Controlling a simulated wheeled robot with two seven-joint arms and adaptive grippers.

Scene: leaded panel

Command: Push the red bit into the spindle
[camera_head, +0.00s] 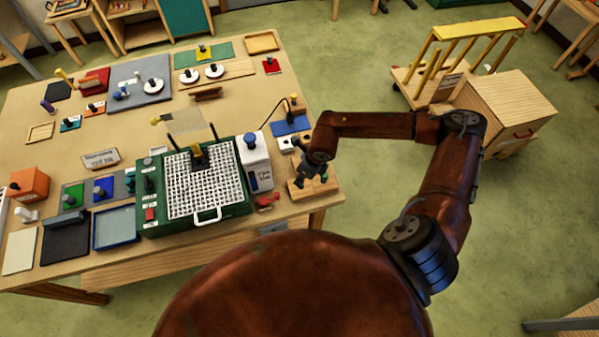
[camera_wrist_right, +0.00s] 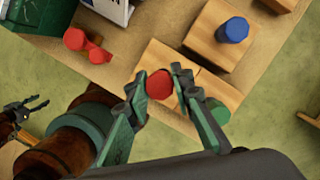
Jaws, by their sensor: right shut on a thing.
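My right gripper (camera_wrist_right: 160,88) is shut on the red bit (camera_wrist_right: 159,84), seen nearly end-on between the fingertips. The bit is over a wooden block (camera_wrist_right: 160,58) at the table's front right corner; I cannot tell whether it touches the block. In the head view my right gripper (camera_head: 311,178) is over the same block (camera_head: 298,190), and the bit is hidden there. A red tool-like piece (camera_wrist_right: 88,45) lies on the table left of the block, also in the head view (camera_head: 267,201); I cannot tell whether it holds the spindle. My left gripper (camera_wrist_right: 28,106) shows at the wrist view's left edge, apparently open and empty.
A green bit (camera_wrist_right: 217,110) stands beside my right fingers. A blue bit (camera_wrist_right: 232,30) stands on another wooden block. A green-sided box with a white grid top (camera_head: 205,183) and a white-and-blue container (camera_head: 255,165) stand to the left.

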